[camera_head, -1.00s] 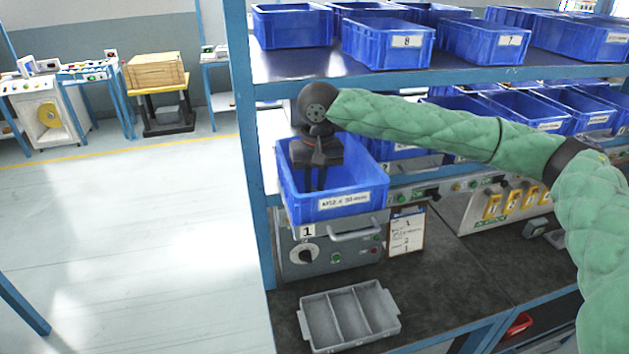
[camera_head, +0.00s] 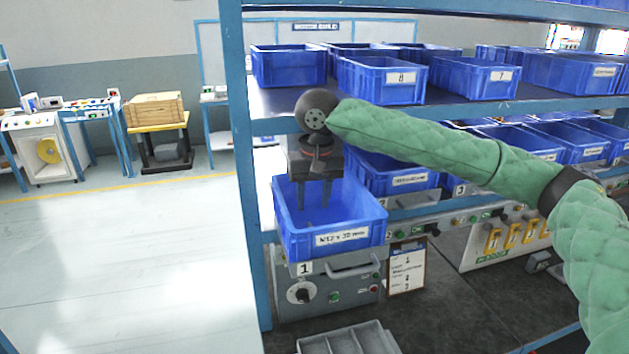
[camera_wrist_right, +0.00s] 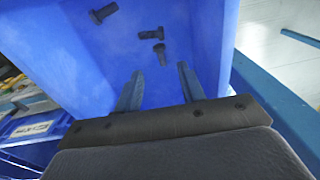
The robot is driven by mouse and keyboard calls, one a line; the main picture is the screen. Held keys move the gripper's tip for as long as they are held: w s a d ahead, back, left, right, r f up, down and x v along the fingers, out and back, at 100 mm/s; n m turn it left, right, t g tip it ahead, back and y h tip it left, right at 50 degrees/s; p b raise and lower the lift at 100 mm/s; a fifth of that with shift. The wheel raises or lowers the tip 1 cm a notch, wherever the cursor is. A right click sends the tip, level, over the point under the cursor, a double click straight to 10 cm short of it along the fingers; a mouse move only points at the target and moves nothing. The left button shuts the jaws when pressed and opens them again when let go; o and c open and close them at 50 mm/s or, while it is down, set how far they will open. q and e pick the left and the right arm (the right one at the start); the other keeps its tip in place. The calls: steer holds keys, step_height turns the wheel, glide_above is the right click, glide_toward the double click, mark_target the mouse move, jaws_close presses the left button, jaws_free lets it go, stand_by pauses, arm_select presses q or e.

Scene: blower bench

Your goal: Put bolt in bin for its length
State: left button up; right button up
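My right gripper (camera_head: 314,193) points down into the blue bin (camera_head: 290,240) with a length label, which stands above the unit marked 1. In the right wrist view its two fingers (camera_wrist_right: 160,85) are apart with nothing between them. Several dark bolts lie in that bin: one at the upper left (camera_wrist_right: 103,12), one at the top (camera_wrist_right: 151,33) and one just ahead of the fingertips (camera_wrist_right: 160,54). My left gripper is not in view.
A grey divided tray (camera_head: 347,340) sits on the dark bench below, cut off by the frame edge. Another blue bin (camera_head: 400,182) stands right of the gripper. More bins line the shelf above, and a clipboard (camera_head: 406,268) hangs beside unit 1.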

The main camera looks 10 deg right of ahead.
arm_select(q)
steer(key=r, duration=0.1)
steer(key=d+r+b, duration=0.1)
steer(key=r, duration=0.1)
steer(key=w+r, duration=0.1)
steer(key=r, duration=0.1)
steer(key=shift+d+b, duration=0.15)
steer(key=shift+b, duration=0.2)
arm_select(e)
step_height(320, 180, up, 6)
steer(key=shift+s+d+r, duration=0.15)
steer(key=shift+r, duration=0.1)
